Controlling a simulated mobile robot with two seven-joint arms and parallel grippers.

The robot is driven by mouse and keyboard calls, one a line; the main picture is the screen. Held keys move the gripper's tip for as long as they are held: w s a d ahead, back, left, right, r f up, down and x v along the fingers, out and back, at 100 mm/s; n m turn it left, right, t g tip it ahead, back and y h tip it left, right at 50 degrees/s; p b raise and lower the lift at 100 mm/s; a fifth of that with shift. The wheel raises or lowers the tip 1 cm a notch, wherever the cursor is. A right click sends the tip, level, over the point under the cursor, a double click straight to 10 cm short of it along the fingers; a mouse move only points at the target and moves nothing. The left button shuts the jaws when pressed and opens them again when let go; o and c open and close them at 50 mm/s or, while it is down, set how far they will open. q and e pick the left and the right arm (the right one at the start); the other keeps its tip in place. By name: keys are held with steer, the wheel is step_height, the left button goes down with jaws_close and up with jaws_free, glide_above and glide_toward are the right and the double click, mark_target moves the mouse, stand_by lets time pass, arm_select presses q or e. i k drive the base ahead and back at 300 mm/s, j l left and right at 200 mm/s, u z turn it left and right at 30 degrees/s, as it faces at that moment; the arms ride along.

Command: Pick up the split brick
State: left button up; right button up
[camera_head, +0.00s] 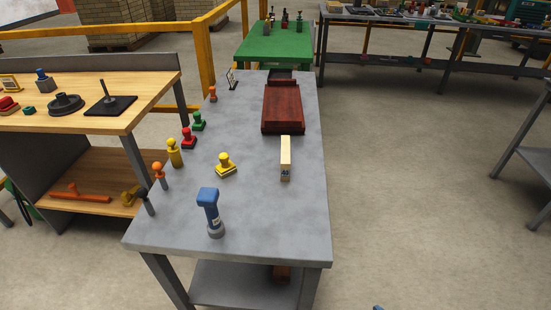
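A narrow cream brick (285,155), which looks like the split brick, rests on the grey metal table (255,215) near its right edge. Its long side points away from me, and dark marking shows on its near end. Nothing touches it. I cannot tell whether it lies flat or stands on edge.
A dark red block-like object (283,105) lies behind the brick. Several more stamps line the left edge. A wooden bench (140,85) adjoins on the left.

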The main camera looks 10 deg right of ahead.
mark_target(285, 147)
steer(key=j+z, duration=0.15)
steer(key=j, duration=1.25)
